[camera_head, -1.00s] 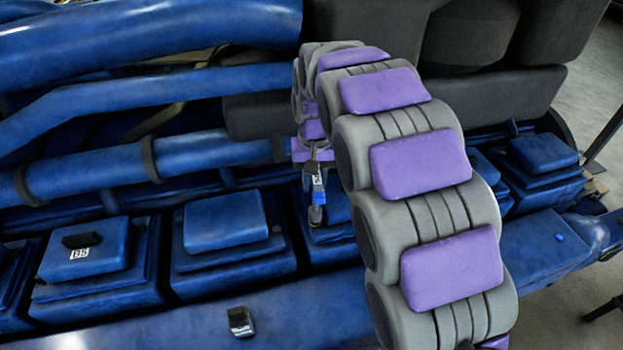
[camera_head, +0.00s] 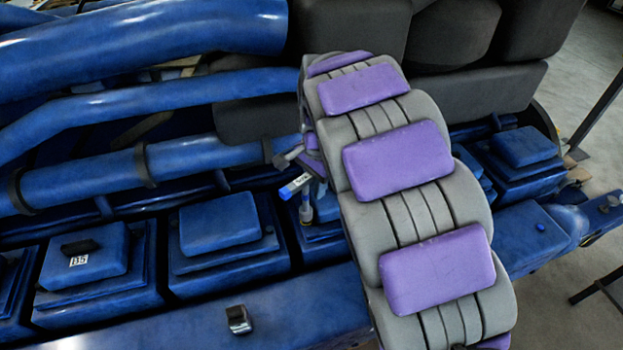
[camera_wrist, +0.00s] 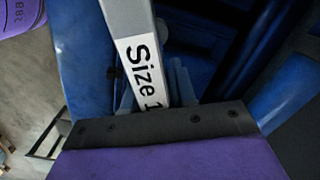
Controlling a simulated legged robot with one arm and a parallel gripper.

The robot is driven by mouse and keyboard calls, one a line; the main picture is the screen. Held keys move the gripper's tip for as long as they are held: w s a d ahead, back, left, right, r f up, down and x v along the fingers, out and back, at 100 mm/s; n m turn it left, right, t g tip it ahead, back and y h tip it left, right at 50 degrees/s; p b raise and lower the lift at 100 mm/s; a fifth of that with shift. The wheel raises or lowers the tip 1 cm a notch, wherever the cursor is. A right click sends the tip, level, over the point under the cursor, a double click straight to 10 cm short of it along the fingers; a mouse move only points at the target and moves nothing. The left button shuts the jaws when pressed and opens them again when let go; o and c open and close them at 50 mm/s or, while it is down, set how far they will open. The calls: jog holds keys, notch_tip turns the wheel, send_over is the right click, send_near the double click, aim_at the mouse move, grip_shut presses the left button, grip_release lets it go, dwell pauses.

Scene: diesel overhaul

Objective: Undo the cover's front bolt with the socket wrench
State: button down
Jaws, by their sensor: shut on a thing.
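The socket wrench (camera_head: 301,183) shows in the head view with a white label and a blue end. Its metal socket part (camera_head: 306,211) points down over a blue cover (camera_head: 322,231) on the engine. In the wrist view the wrench's grey bar (camera_wrist: 135,45) carries a "Size 1…" label, cut off by the dark jaw edge. My gripper (camera_head: 314,174) is shut on the wrench, mostly hidden behind my arm; its dark jaw and purple body also fill the bottom of the wrist view. The front bolt is not visible; I cannot tell whether the socket sits on it.
More blue covers stand in a row, one with a black handle and a label reading about "B5" (camera_head: 82,256). A small black-and-silver piece (camera_head: 238,319) lies on the blue ledge. Blue pipes (camera_head: 200,170) run behind. Bare floor (camera_head: 550,290) shows at right.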

jog(key=m+p, duration=0.1)
jog(key=m, duration=0.1)
jog(key=shift+s+d+r+m+p, duration=0.1)
jog(key=shift+s+r+m+p, duration=0.1)
jog(key=shift+s+m+p, duration=0.15)
jog(key=m+p, duration=0.2)
jog(key=m, duration=0.1)
jog(key=shift+s+d, duration=0.1)
jog(key=shift+s, duration=0.25)
jog(key=m+p, duration=0.1)
jog(key=m, duration=0.1)
jog(key=s+m+p, duration=0.1)
jog(key=m, duration=0.1)
jog(key=shift+d+m+t+p, duration=0.1)
jog(key=shift+m+t+p, duration=0.15)
jog(key=shift+t+p, duration=0.05)
jog(key=shift+s+f+m, duration=0.1)
jog(key=shift+f+m, duration=0.05)
jog(key=shift+m, duration=0.25)
jog(key=shift+f, duration=0.1)
jog(key=shift+d, duration=0.1)
